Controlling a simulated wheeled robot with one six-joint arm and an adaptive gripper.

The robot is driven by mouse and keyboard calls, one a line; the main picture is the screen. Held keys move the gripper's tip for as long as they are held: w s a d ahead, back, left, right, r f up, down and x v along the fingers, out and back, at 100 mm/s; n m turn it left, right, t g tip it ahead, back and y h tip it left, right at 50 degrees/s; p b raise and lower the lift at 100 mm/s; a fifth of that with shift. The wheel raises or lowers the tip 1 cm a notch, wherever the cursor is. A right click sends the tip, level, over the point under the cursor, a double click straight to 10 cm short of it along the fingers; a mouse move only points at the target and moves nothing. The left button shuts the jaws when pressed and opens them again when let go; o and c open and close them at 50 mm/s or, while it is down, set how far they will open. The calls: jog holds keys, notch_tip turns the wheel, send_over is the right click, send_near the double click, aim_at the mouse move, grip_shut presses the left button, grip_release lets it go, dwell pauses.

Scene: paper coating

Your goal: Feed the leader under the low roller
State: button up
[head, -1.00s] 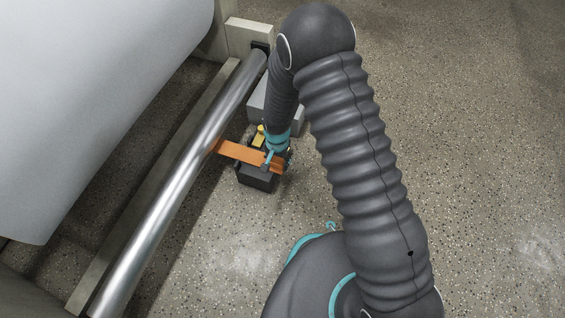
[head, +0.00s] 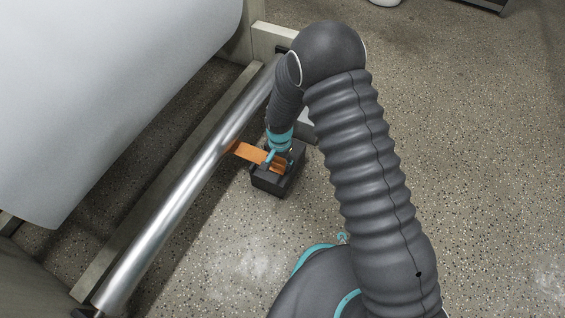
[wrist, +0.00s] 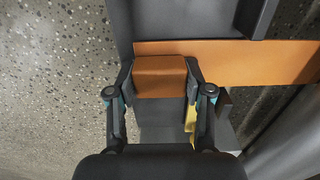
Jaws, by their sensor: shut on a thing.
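The leader is an orange strip (head: 250,152). In the head view it runs from my gripper to the shiny metal low roller (head: 180,193), and its far end goes out of sight at the roller's near edge. My gripper (head: 275,160) is low beside a dark block on the floor side of the roller. In the wrist view the leader (wrist: 260,62) stretches right toward the roller (wrist: 290,145). My gripper (wrist: 160,78) is shut on the orange end piece between its two fingers. Whether the strip has come out behind the roller is hidden.
A large white paper roll (head: 110,90) hangs above and left of the low roller. A beige frame rail (head: 150,195) runs behind the roller. The dark block (head: 278,178) stands under my gripper. Speckled floor (head: 470,150) is open at right.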

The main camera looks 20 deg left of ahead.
jog(key=shift+f, duration=0.1)
dwell(0.6)
jog(key=o, duration=1.3)
jog(key=shift+c, duration=0.2)
notch_tip(320, 180, up, 12)
